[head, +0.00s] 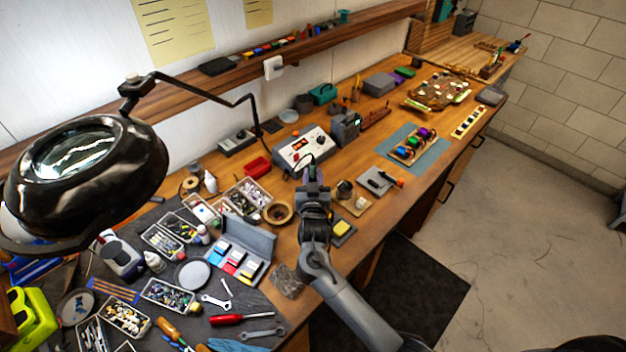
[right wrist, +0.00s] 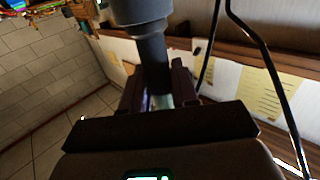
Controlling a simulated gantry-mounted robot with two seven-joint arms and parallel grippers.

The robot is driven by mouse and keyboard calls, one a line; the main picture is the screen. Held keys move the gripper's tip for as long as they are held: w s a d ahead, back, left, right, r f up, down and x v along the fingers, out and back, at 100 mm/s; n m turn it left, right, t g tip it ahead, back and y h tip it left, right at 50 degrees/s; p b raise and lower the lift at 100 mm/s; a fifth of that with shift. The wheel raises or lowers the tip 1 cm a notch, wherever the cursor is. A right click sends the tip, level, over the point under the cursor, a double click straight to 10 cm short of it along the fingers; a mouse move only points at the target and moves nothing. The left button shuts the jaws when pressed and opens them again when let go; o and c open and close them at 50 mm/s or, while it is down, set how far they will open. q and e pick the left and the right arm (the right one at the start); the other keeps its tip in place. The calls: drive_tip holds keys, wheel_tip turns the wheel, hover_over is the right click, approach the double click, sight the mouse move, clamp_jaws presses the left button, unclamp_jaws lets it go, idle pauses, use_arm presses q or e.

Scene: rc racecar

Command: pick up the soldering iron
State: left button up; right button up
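My right gripper (head: 313,178) is above the bench, just in front of the white soldering station (head: 304,147) in the head view. In the right wrist view, its two dark fingers (right wrist: 158,92) flank a dark grey cylinder, which looks like the handle of the soldering iron (right wrist: 150,45). The fingers appear closed on it, with its wider end toward the top of the picture. In the head view the iron is small and mostly hidden by the gripper; a dark cable shows near the station front. My left gripper is not in view.
A magnifier lamp (head: 80,165) hangs at the left, its jointed arm running behind the bench. A red box (head: 257,167), parts tray (head: 253,195) and tape roll (head: 278,212) lie left of the gripper. A grey pad (head: 376,181) lies right. The floor beyond the front edge is open.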

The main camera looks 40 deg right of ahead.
drive_tip(key=shift+c, duration=1.3)
drive_tip(key=shift+r, duration=0.1)
drive_tip(key=shift+r, duration=0.4)
wheel_tip(320, 180, up, 16)
drive_tip(key=shift+r+b, duration=0.2)
drive_tip(key=shift+b, duration=1)
drive_tip(key=shift+r, duration=0.35)
